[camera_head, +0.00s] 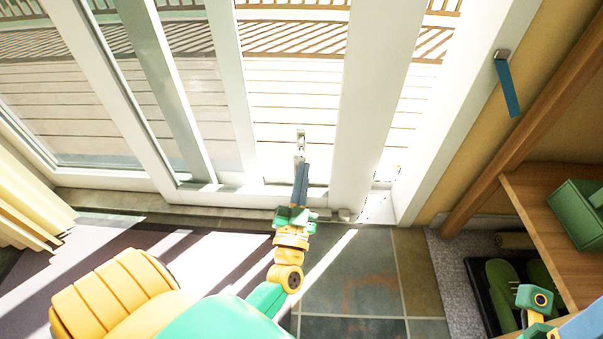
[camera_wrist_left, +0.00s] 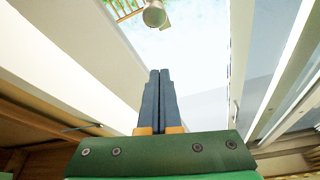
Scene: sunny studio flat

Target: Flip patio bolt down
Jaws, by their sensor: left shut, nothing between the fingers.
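A small pale metal fitting, which looks like the patio bolt (camera_head: 301,138), is at the sliding glass door, just beyond my left fingertips. In the left wrist view a round grey metal end (camera_wrist_left: 155,14) shows at the top, past the fingertips; it looks like the same fitting. My left gripper (camera_head: 303,168) points up toward it, its two blue-grey fingers shut together and empty. In the left wrist view the fingers (camera_wrist_left: 157,72) lie side by side, with a visible gap between their tips and the round end. Whether the bolt is up or down I cannot tell.
White door frame posts (camera_head: 372,90) stand right of the gripper. A blue strip (camera_head: 507,85) hangs from a bracket on the right jamb. At right are a wooden shelf (camera_head: 535,205) with a green box (camera_head: 575,215) and green shoes on a dark tray. Tiled floor lies in front.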

